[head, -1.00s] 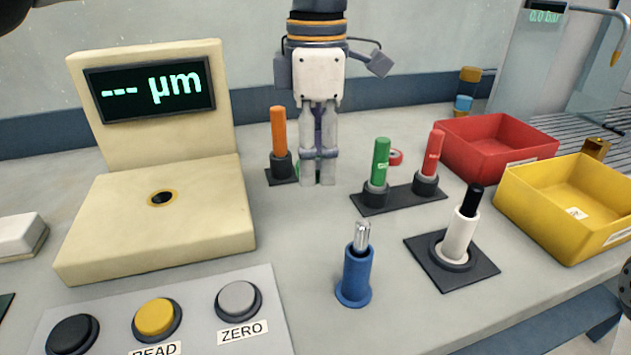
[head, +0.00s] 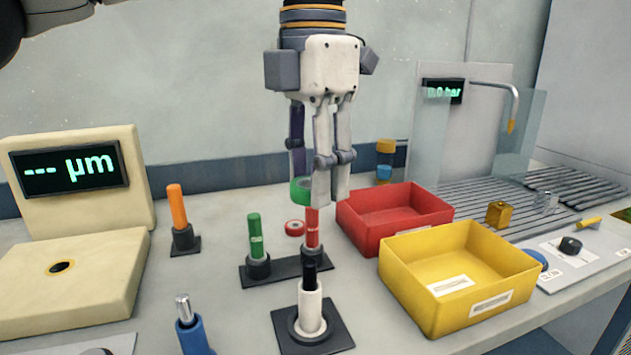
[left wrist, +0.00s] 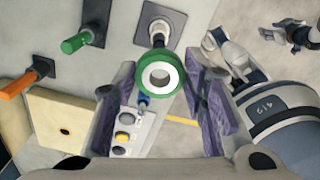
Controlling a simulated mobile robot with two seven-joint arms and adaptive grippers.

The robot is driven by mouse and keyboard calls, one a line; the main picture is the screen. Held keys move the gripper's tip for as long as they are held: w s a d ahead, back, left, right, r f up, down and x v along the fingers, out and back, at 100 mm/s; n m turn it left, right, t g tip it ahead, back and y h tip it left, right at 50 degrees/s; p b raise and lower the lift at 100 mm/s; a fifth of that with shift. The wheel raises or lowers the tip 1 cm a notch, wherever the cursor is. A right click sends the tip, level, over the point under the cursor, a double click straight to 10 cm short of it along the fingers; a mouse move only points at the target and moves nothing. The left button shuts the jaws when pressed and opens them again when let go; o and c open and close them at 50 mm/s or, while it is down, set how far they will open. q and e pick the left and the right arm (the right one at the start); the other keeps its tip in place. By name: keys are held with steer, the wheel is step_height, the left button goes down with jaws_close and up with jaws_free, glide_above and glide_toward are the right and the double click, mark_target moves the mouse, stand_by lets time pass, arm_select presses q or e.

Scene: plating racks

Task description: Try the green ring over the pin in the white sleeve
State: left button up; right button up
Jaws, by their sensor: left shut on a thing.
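My left gripper (head: 322,200) is shut on the green ring (head: 301,190), holding it in the air above the table. In the left wrist view the ring (left wrist: 160,74), green with a pale inner face, sits between the fingertips. The white sleeve (head: 311,312) stands upright on a dark square base, with a black-topped pin (head: 311,276) in it. The ring is apart from the pin, above and behind it in the head view.
A green-handled gauge (head: 255,238) and a red one (head: 312,228) share a dark base behind the sleeve. A red ring (head: 294,228) lies near them. Yellow (head: 455,305) and red (head: 365,230) bins stand right. An orange gauge (head: 178,208) and blue sleeve (head: 192,338) stand left.

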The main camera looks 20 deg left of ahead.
mark_target(312, 260)
arm_select(q)
steer(key=shift+a, duration=0.2)
steer(key=shift+d+f, duration=0.1)
steer(key=shift+f, duration=4.15)
steer(key=shift+f, duration=0.25)
steer(key=shift+r, duration=2)
